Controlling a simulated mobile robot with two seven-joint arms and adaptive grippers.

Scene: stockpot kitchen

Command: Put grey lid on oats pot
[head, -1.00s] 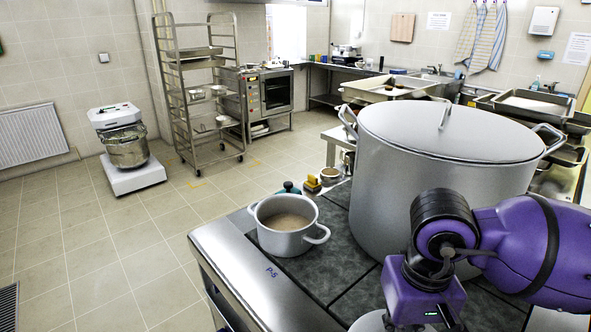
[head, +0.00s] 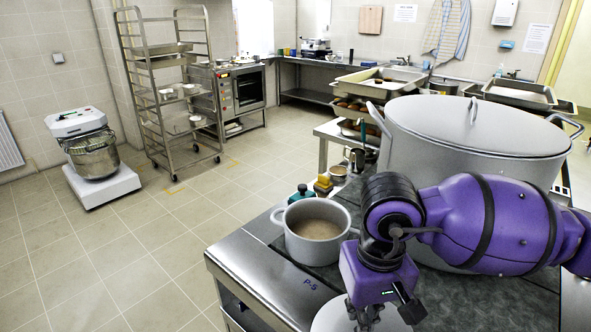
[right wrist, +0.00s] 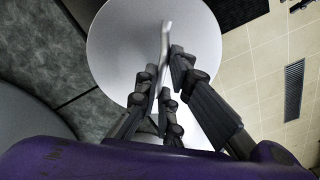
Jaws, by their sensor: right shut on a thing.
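The oats pot (head: 315,248) is a small grey two-handled pot, open on top with beige oats inside, standing upright on the dark stove top. My right gripper (head: 368,314) is just in front and to the right of it. In the right wrist view my right gripper (right wrist: 168,72) is shut on the upright handle of the round grey lid (right wrist: 122,40). In the head view the lid (head: 332,318) shows only partly at the bottom edge, in front of the pot and apart from its rim. My left gripper is out of view.
A large lidded stockpot (head: 415,150) stands behind my right arm. A teal-lidded jar (head: 301,194) and a yellow item (head: 323,184) sit behind the oats pot. The stove's steel front edge (head: 265,280) lies at left; open floor is beyond it.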

